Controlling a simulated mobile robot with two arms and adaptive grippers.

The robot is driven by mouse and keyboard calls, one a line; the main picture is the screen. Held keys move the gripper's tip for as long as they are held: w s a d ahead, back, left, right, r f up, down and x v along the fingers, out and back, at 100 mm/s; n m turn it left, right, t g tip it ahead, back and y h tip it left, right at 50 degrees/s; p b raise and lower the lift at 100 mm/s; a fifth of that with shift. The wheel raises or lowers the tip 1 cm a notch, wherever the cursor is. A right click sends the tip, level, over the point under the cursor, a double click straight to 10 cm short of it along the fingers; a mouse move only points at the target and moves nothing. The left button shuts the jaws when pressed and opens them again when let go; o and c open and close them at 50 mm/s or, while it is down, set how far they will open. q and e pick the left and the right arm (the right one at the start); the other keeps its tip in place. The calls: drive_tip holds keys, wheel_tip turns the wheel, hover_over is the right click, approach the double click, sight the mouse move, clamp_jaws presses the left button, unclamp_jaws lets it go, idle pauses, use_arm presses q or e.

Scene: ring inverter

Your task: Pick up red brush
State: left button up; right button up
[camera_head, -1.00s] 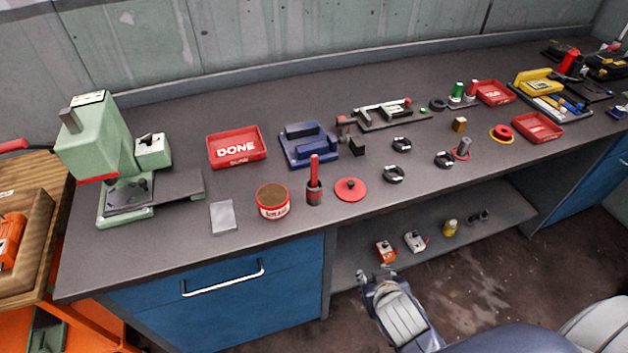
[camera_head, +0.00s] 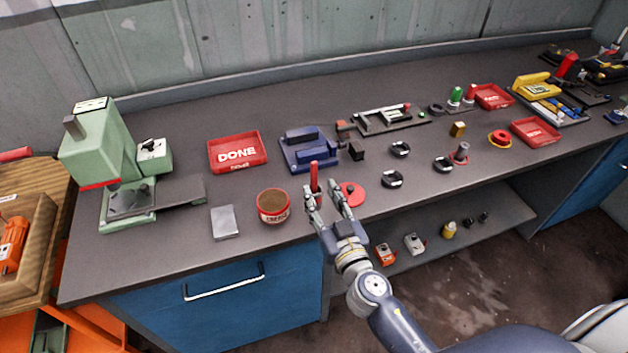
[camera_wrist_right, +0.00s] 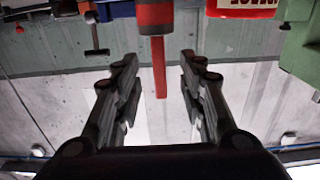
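The red brush (camera_head: 315,174) stands upright on the workbench between the red tin and the red round lid. Its lower part is hidden behind my right gripper's finger in the head view. My right gripper (camera_head: 329,190) is open, reaching in from the front edge with its fingers around or just in front of the brush; depth is hard to tell. In the right wrist view the brush's red handle (camera_wrist_right: 159,66) lies between the spread fingers of my right gripper (camera_wrist_right: 160,85), with a visible gap on both sides. My left gripper is not in view.
The red tin (camera_head: 272,205) stands close left of the brush, and the red lid (camera_head: 353,194) lies close right. A blue fixture (camera_head: 308,152) and the red DONE tray (camera_head: 238,151) are behind. A green press (camera_head: 100,150) stands at the left. Several dark rings lie to the right.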

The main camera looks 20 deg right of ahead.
sight(315, 182)
drive_tip(key=w+p, duration=0.1)
drive_tip(key=w, duration=0.4)
drive_tip(key=shift+w+p, duration=0.1)
drive_tip(key=shift+p, duration=0.3)
drive_tip(key=shift+w+f, duration=0.15)
drive_tip(key=shift+w, duration=0.3)
clamp_jaws()
